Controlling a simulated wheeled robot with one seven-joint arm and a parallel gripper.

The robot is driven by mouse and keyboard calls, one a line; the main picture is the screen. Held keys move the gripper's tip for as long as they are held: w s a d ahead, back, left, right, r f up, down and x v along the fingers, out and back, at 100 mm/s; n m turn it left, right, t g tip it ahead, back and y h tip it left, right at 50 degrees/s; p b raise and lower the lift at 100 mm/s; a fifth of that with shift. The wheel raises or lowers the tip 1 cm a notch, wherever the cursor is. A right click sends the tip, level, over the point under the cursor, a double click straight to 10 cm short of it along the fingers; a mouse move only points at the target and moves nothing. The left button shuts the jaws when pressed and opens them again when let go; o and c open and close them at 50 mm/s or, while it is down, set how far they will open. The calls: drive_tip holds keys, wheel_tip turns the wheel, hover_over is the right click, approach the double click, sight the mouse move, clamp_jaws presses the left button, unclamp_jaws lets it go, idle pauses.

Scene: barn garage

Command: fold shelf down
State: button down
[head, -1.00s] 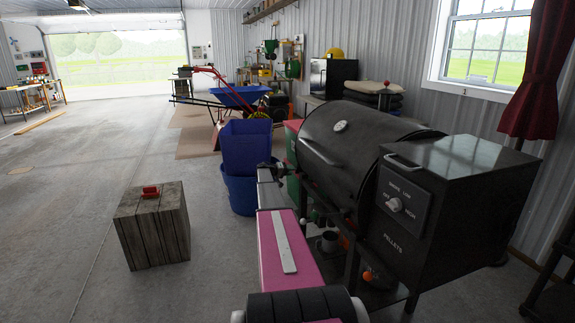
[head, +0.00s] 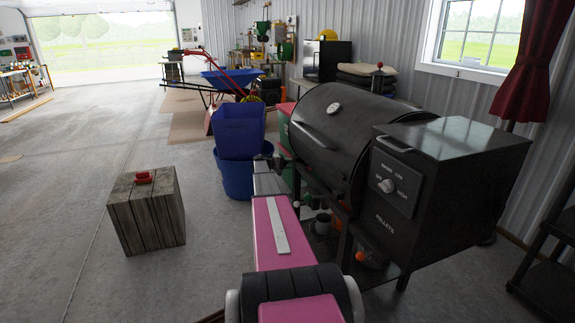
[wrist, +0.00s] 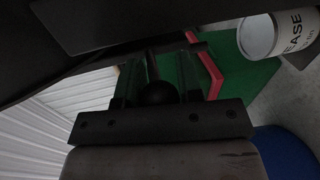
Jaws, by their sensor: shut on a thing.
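The black pellet grill (head: 325,115) stands right of my pink arm, with its pellet box nearest me. No separate shelf can be clearly told in the head view; the grill's near side is partly hidden by my arm. My gripper (head: 272,161) is beside the grill's far left end, small and dark there. In the wrist view my gripper (wrist: 160,85) is shut on a dark round-ended knob (wrist: 158,93) between its fingers. Dark flat panels (wrist: 95,22) lie just beyond the fingers; I cannot tell which one is the shelf.
A wooden crate (head: 148,218) with a red item on top stands on the floor at left. Blue bins (head: 238,135) stand just beyond my gripper. A white can (wrist: 262,38) and a green box with a red edge (wrist: 250,85) show near the gripper.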

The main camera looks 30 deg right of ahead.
drive_tip(key=shift+s+a+f, duration=0.1)
drive_tip(key=shift+s+a, duration=0.1)
drive_tip(key=shift+s, duration=0.05)
drive_tip(key=c, duration=0.8)
unclamp_jaws()
drive_tip(key=shift+w, duration=0.1)
drive_tip(key=v, duration=1)
drive_tip(key=shift+a, duration=0.35)
